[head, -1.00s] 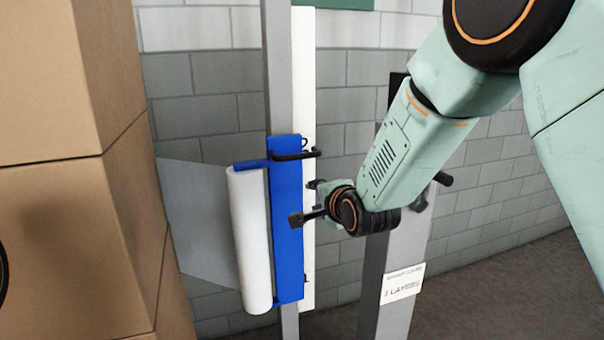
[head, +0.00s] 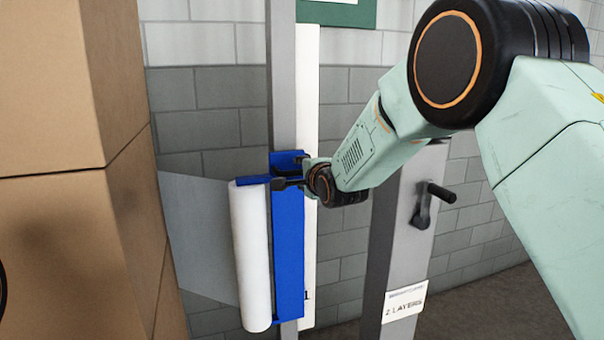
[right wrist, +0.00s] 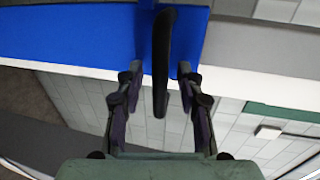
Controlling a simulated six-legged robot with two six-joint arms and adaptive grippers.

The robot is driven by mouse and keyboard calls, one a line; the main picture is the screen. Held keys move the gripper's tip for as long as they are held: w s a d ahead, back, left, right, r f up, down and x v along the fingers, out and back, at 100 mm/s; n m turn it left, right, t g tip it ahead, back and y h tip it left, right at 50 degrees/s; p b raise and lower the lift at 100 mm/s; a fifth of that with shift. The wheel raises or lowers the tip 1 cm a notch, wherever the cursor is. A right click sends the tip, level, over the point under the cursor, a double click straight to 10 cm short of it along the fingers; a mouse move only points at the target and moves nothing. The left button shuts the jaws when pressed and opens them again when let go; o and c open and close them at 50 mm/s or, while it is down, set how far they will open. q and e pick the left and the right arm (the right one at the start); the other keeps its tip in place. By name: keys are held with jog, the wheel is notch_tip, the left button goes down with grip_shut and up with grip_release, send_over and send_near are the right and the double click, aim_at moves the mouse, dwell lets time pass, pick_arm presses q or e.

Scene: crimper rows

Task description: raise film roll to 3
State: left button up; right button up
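The white film roll (head: 250,255) hangs upright on a blue carriage (head: 289,250) on a grey mast (head: 282,90). A grey film sheet (head: 200,235) runs left from the roll. My right gripper (head: 290,178) is at the carriage's upper end. In the right wrist view, the carriage's black handle (right wrist: 163,60) lies between the open fingers (right wrist: 160,82), with a gap on each side. In the head view the gripper mostly hides this handle. A white strip (head: 308,100) runs along the mast; a dark mark near its lower end looks like a 1. My left gripper is out of view.
Stacked cardboard boxes (head: 60,130) stand close on the left. A grey post (head: 395,250) with a black crank (head: 430,203) and a white label (head: 405,303) stands right of the mast. A grey block wall (head: 210,100) is behind.

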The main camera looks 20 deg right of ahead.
jog(key=shift+w+d+f, duration=0.1)
jog(key=shift+d, duration=0.05)
jog(key=shift+a, duration=0.45)
jog(key=shift+d, duration=0.35)
jog(key=c, duration=0.6)
jog(key=shift+a, duration=0.1)
grip_shut()
